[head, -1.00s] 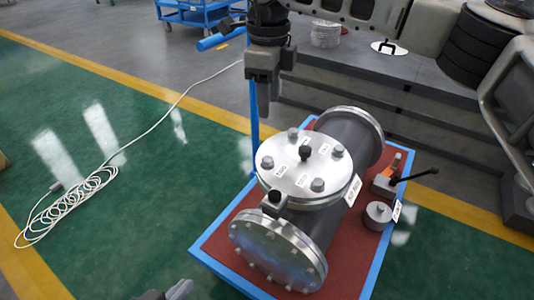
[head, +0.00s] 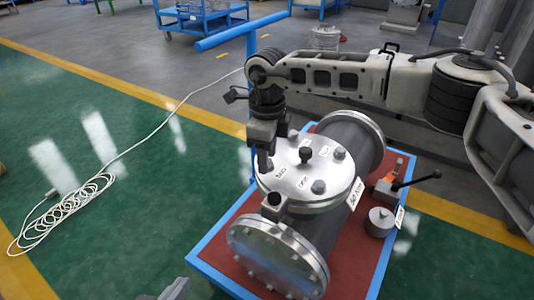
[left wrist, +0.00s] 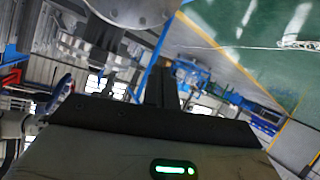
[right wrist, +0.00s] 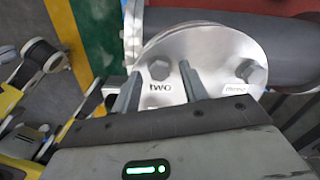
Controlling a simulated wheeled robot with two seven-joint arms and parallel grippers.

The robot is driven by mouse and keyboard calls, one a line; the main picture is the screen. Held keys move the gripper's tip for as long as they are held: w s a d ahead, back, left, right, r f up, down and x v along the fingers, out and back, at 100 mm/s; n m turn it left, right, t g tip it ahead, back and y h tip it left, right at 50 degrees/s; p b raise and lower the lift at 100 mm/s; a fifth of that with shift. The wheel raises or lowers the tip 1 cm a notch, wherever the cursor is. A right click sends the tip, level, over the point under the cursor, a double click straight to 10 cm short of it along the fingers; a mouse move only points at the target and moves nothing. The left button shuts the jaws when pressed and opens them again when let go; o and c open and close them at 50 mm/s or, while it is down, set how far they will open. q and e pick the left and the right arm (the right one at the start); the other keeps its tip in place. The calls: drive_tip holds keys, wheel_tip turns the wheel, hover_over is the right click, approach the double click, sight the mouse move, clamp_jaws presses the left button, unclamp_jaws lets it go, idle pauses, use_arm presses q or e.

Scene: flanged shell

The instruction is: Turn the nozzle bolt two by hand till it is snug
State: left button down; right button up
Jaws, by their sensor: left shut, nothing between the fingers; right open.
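The shell's round top flange (head: 300,195) carries several hex bolts and a dark knob (head: 305,153) at its centre. In the head view my right gripper (head: 263,160) is low over the left edge of the flange, pointing down. It is open.
The shell stands on a red-topped, blue-edged table (head: 345,262). A small clamp with a black lever (head: 410,182) and a grey round part (head: 380,220) sit at its right. A blue post rises behind the flange. A white cable (head: 70,208) lies coiled on the floor.

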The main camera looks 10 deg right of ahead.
clamp_jaws()
